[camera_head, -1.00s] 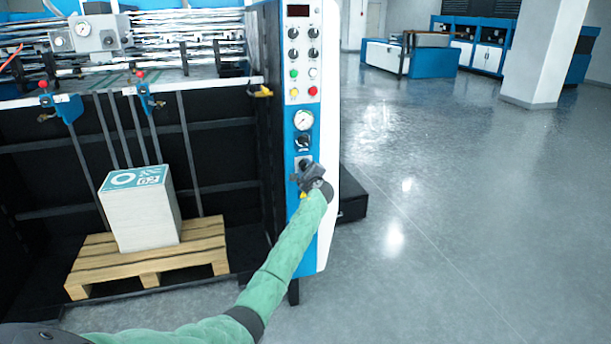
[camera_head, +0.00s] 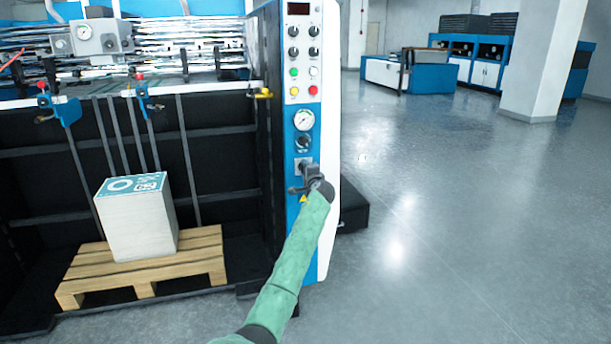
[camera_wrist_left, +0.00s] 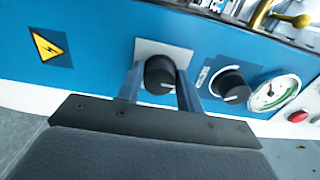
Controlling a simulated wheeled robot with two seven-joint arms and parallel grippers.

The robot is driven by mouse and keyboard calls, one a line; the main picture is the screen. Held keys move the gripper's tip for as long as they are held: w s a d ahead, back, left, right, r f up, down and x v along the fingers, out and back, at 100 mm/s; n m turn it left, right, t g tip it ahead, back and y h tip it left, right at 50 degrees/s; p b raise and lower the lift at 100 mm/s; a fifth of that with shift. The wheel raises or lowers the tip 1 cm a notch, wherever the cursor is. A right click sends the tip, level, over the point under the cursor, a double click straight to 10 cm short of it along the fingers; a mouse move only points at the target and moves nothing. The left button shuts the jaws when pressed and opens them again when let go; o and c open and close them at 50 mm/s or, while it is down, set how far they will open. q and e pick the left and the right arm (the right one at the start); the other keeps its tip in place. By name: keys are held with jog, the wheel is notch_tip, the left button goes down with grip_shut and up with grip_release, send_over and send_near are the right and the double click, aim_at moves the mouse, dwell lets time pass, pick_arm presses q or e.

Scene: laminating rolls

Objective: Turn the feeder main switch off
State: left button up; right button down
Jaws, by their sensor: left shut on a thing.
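The feeder main switch is a black rotary knob (camera_wrist_left: 160,76) on a pale square plate, set in the blue control panel (camera_head: 292,222). In the wrist view my left gripper (camera_wrist_left: 160,92) has one finger on each side of this knob and is shut on it. In the head view the left gripper (camera_head: 304,183) is at the plate (camera_head: 303,165), and its body hides most of the knob. The knob's exact pointer position cannot be read. My right gripper is not in view.
A second black knob (camera_wrist_left: 231,86) and a gauge (camera_wrist_left: 272,93) sit beside the switch. A yellow warning triangle (camera_wrist_left: 46,47) is on its other side. A paper stack (camera_head: 137,225) stands on a wooden pallet (camera_head: 190,262) at left. The floor at right is clear.

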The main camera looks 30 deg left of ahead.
pick_arm(q)
jog(key=shift+f, duration=0.15)
dwell(0.3)
jog(key=o, duration=1)
jog(key=shift+v, duration=3.85)
jog(key=shift+n, duration=0.3)
